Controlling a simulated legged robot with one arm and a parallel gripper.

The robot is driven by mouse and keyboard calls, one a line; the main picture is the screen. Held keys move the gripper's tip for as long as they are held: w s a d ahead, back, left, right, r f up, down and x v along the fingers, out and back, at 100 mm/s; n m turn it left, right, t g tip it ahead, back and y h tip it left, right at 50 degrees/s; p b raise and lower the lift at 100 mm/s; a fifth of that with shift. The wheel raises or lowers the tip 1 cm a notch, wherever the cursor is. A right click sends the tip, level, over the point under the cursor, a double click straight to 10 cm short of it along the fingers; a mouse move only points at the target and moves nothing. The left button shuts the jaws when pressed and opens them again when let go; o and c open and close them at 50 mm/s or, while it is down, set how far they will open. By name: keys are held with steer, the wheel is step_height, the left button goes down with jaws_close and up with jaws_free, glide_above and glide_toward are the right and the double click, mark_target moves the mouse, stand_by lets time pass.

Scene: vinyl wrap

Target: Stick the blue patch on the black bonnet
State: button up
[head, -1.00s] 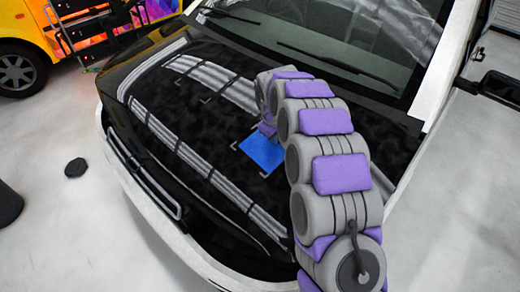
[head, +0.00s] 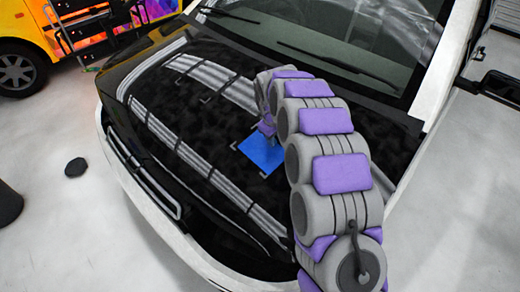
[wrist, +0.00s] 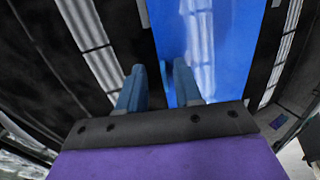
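The blue patch (head: 261,153) appears to lie flat on the black bonnet (head: 190,110), among pale corner marks. Its far edge is partly hidden by my gripper and arm. In the wrist view the patch (wrist: 225,45) is a glossy blue strip right of centre, with dark bonnet (wrist: 120,20) on both sides. My gripper (wrist: 155,72) has two blue-grey fingers with a narrow gap between their tips, at the patch's left edge. The right finger overlaps the patch in the picture.
The windscreen (head: 330,40) with wipers rises behind the bonnet. A side mirror (head: 500,86) juts out at right. Pale corner marks show elsewhere on the bonnet. A yellow vehicle (head: 60,30) stands at back left, and a small black object (head: 76,167) lies on open floor.

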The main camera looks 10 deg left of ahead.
mark_target(270, 152)
steer(key=p+v, duration=0.3)
steer(key=v, duration=1.4)
steer(key=s+d+r+m+g, duration=0.1)
steer(key=s+d+r+m, duration=0.15)
steer(key=s+d, duration=0.65)
steer(key=s+d+r+m+g, duration=0.1)
steer(key=s+d+r+m, duration=0.15)
steer(key=s+d, duration=0.6)
steer(key=s+d+f+m, duration=0.1)
steer(key=s+d+m, duration=0.1)
steer(key=s, duration=0.6)
steer(key=s+d+f+m+g, duration=0.1)
steer(key=s+d+f+m, duration=0.1)
steer(key=s, duration=0.7)
steer(key=s+d+f+m+g, duration=0.1)
steer(key=s+d+m, duration=0.1)
steer(key=s, duration=0.6)
steer(key=shift+s+d+f+y, duration=0.3)
steer(key=shift+d+f, duration=0.05)
steer(key=shift+d, duration=0.35)
steer(key=shift+o, duration=0.2)
steer(key=shift+w+a, duration=0.1)
